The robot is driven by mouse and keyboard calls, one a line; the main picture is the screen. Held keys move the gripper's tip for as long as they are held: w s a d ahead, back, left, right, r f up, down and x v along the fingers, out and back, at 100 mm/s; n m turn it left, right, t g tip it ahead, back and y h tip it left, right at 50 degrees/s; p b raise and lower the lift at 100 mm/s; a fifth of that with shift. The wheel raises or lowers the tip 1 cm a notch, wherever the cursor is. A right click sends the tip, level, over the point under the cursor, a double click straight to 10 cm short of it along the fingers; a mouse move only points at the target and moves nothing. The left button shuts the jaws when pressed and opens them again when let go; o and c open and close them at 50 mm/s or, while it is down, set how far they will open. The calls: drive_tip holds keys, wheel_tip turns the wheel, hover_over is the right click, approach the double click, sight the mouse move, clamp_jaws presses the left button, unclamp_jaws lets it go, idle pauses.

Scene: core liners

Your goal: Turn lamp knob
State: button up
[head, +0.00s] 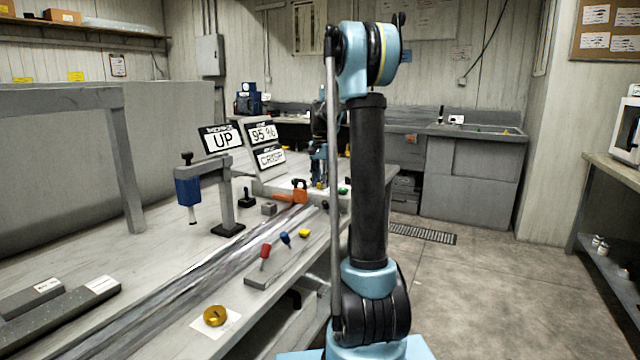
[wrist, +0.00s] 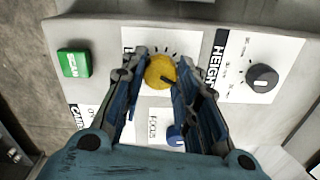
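In the wrist view a yellow round knob (wrist: 160,72) with a dark pointer mark sits on a white label with tick marks. The label's word is mostly hidden behind a finger; only an "L" shows. My gripper (wrist: 163,62) is open, with one finger on each side of the yellow knob. The gaps are small, and I cannot tell whether either finger touches it. In the head view my wrist reaches down to the control panel (head: 265,188) at the far end of the bench; the fingertips are too small to make out.
The panel also has a green SCAN button (wrist: 74,63), a black HEIGHT knob (wrist: 262,77) and a blue FOCUS knob (wrist: 176,135), close to the fingers. Signs read UP (head: 223,139), 95 % (head: 262,134) and CRISP (head: 270,157).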

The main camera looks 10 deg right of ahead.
drive_tip(key=shift+a, duration=0.1)
drive_tip(key=shift+w+n, duration=0.1)
drive_tip(key=shift+n, duration=2)
drive_tip(key=o, duration=1.1)
drive_tip(key=shift+c, duration=0.2)
wheel_tip(320, 180, up, 12)
